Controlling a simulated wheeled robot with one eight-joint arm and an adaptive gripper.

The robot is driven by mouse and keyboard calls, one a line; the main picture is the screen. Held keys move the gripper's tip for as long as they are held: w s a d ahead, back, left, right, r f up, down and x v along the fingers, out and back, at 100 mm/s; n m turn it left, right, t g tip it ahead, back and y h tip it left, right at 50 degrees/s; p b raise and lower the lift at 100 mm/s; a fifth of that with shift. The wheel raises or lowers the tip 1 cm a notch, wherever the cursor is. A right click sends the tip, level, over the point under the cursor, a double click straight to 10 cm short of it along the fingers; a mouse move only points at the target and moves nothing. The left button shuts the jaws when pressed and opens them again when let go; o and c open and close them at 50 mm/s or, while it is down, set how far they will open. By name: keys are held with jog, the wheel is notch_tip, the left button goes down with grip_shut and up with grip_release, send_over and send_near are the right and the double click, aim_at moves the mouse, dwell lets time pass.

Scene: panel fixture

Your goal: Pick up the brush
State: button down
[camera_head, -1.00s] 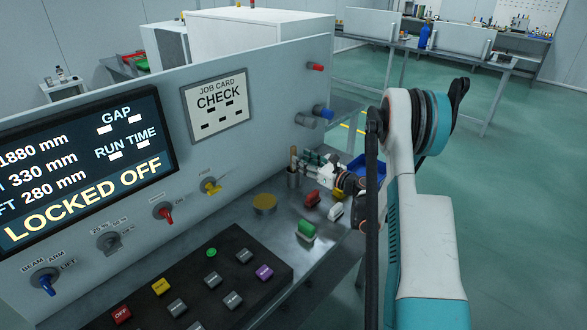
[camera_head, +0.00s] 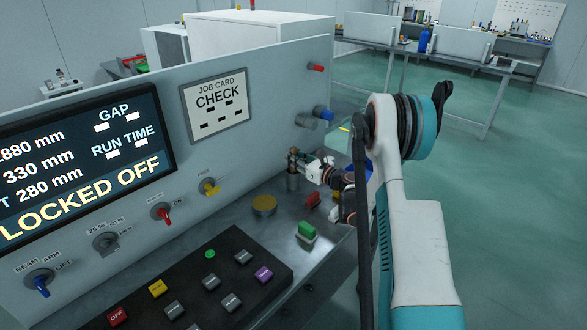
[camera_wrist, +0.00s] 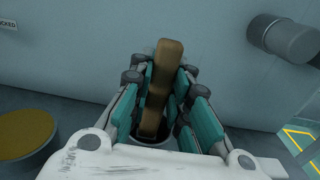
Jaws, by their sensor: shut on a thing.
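The brush (camera_wrist: 159,86) shows a tan wooden handle between the teal finger pads in the wrist view. It stands roughly upright with its lower end in a round metal cup (camera_wrist: 184,144). My gripper (camera_wrist: 164,104) is shut on the handle, a finger on each side. In the head view the gripper (camera_head: 297,160) is just above the grey cup (camera_head: 293,182), and the brush tip (camera_head: 293,152) is small there. The brush's lower end is hidden in the cup.
A yellow-topped round pad (camera_head: 264,204) sits left of the cup. The upright panel (camera_head: 245,135) stands close behind, with a grey cylinder (camera_wrist: 285,38) sticking out.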

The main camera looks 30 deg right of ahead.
jog(key=shift+r, duration=0.1)
notch_tip(320, 180, up, 20)
jog(key=p, duration=0.6)
dwell(2.2)
